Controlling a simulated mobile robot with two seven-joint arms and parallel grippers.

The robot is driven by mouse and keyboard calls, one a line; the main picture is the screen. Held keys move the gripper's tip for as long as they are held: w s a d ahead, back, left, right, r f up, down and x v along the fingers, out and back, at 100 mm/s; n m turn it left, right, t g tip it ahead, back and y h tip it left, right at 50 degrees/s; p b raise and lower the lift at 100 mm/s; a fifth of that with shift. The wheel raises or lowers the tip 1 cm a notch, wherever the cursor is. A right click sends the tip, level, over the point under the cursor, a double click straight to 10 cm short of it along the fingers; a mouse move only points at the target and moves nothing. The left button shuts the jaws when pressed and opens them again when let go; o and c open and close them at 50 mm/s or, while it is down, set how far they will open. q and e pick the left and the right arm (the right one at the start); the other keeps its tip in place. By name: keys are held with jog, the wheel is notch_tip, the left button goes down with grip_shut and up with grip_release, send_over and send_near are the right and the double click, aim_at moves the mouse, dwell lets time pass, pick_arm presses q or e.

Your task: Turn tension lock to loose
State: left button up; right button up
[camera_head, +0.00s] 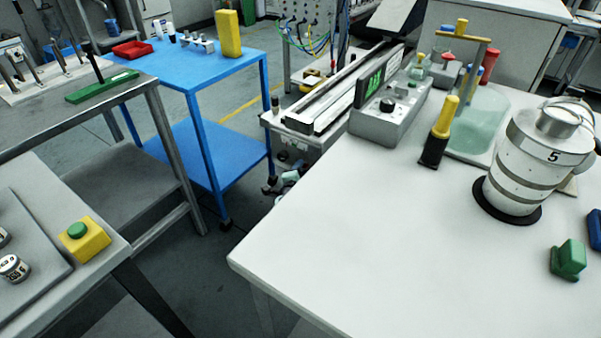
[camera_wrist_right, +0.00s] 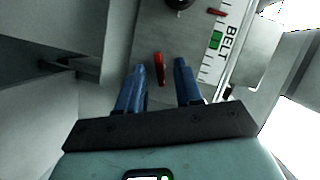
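In the right wrist view a short red lever (camera_wrist_right: 159,68) stands on a grey panel (camera_wrist_right: 187,45), which I take to be the tension lock. My right gripper (camera_wrist_right: 162,66) is open. Its two blue fingers reach to either side of the lever, closer on the left, with a gap visible on both sides. The panel has a scale marked BELT with a green marker (camera_wrist_right: 216,40). My left gripper is not in view.
A blue cart (camera_head: 205,70) stands to the left. In the wrist view a black knob (camera_wrist_right: 179,3) and a second small red piece (camera_wrist_right: 217,11) lie beyond the lever.

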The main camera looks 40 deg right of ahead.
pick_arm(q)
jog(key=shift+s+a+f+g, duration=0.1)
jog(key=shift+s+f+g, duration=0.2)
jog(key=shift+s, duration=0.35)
pick_arm(e)
jog(key=shift+w+d+f, duration=0.1)
jog(key=shift+w+d, duration=0.25)
jog(key=shift+d, duration=0.1)
grip_shut()
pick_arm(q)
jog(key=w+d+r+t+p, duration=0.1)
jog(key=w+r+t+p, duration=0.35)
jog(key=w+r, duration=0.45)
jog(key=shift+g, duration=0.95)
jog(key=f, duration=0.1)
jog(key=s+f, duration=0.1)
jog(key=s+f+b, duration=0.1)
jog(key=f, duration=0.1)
pick_arm(e)
jog(key=n+g, duration=0.1)
jog(key=n, duration=0.1)
jog(key=n+g, duration=0.1)
jog(key=n, duration=0.1)
jog(key=shift+w+a+y, duration=0.15)
jog(key=shift+a+y, duration=0.05)
jog(key=shift+y, duration=0.1)
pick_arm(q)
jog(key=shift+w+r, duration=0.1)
